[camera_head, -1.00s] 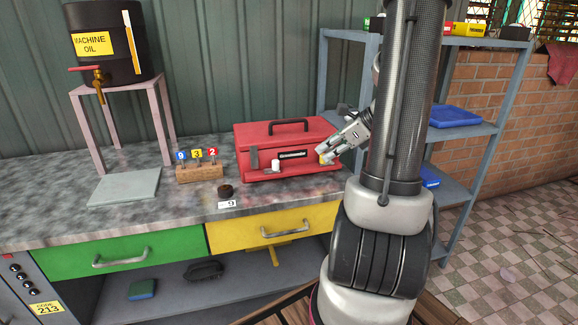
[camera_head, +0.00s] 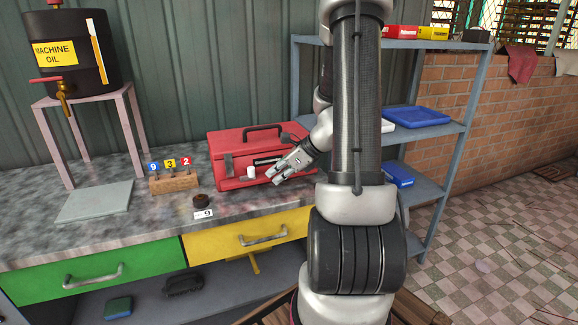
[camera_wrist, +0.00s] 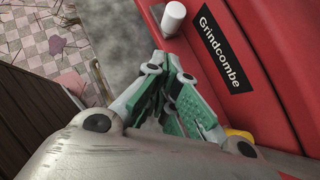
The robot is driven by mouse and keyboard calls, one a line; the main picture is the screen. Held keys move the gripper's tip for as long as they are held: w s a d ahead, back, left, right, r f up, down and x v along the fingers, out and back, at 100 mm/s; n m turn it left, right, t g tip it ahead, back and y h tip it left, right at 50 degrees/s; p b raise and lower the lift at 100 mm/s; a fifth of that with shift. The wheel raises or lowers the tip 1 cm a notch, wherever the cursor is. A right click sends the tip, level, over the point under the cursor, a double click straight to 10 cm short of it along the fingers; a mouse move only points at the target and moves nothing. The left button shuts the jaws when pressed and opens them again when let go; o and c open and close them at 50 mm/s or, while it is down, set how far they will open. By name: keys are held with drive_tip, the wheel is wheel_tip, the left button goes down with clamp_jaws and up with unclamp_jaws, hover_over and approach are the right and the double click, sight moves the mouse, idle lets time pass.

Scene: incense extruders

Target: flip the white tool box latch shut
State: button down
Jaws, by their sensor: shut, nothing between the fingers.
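The red tool box (camera_head: 228,150) stands on the workbench, its lid down. The white latch (camera_head: 250,172) is a small cylinder low on its front, seeming to stick out. It also shows in the wrist view (camera_wrist: 174,17) at the top, left of the "Grindcombe" label (camera_wrist: 222,52). My gripper (camera_head: 272,177) is just right of the white latch, in front of the box. In the wrist view its green-padded fingers (camera_wrist: 176,88) are shut, holding nothing. They seem apart from the latch. A yellow latch (camera_wrist: 240,134) shows partly behind the gripper.
A grey latch (camera_head: 229,165) is on the box's left front. A wooden block with numbered flags (camera_head: 174,183) and a dark round piece (camera_head: 201,200) lie left. The machine oil barrel (camera_head: 75,50) stands on a pink frame. A metal shelf (camera_head: 455,110) stands right.

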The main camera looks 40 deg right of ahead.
sight(245, 181)
drive_tip(key=shift+w+a+r, duration=0.1)
drive_tip(key=shift+w+a, duration=0.4)
drive_tip(key=shift+w, duration=0.25)
drive_tip(key=shift+w+a+r, duration=0.1)
drive_tip(key=shift+w+a, duration=0.4)
drive_tip(key=shift+w, duration=0.2)
drive_tip(key=a, duration=0.2)
drive_tip(key=w+a, duration=0.1)
drive_tip(key=a, duration=0.1)
drive_tip(key=shift+d, duration=0.1)
